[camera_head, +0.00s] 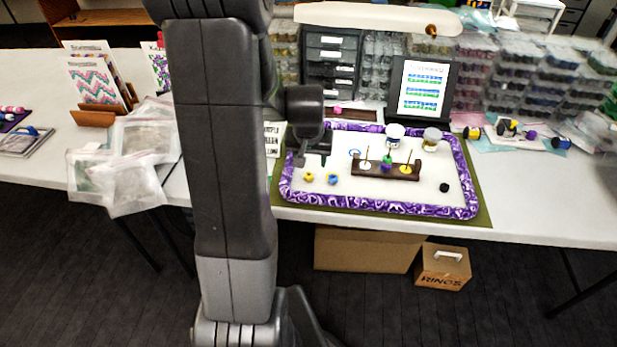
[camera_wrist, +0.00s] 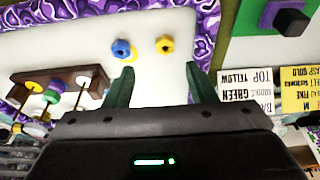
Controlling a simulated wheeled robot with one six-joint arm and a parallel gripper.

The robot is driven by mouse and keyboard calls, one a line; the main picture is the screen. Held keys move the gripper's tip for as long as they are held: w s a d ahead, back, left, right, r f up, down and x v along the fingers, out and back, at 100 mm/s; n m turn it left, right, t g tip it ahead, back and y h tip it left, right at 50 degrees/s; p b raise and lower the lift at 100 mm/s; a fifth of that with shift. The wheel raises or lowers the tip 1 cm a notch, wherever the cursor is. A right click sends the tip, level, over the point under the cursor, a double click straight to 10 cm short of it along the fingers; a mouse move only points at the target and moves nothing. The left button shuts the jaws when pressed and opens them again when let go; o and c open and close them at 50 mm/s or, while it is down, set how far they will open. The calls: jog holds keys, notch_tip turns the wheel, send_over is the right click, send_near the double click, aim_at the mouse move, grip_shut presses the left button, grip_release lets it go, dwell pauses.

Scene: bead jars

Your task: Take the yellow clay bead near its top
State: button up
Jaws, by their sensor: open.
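The yellow bead (camera_head: 309,176) lies loose on the white tray surface near its left front. It also shows in the wrist view (camera_wrist: 165,44), just beyond the fingertips and between their lines. My gripper (camera_wrist: 158,68) is open and empty, with two dark green fingers spread apart. In the head view my gripper (camera_head: 313,160) hangs over the left part of the tray, behind the yellow bead. A blue bead (camera_wrist: 121,48) lies beside the yellow one, and both are apart from the fingers. Another yellow bead (camera_head: 405,169) sits low at a peg of the brown rack.
The brown rack (camera_head: 373,171) with thin upright pegs stands mid-tray, also holding a purple-and-green bead (camera_head: 386,163). Two jars (camera_head: 432,138) stand behind it. A black piece (camera_head: 445,187) lies at right. A purple patterned rim (camera_head: 400,209) surrounds the tray. A label card (camera_wrist: 246,93) lies beside it.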

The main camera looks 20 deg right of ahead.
aim_at(308, 176)
jog(key=x, duration=0.3)
jog(key=shift+w+a+x, duration=0.1)
jog(key=shift+a+x, duration=0.1)
jog(key=shift+x, duration=1.1)
jog(key=shift+w+a+x, duration=0.15)
jog(key=shift+x, duration=1.15)
jog(key=c, duration=1.1)
jog(key=shift+o, duration=0.2)
jog(key=shift+r, duration=0.1)
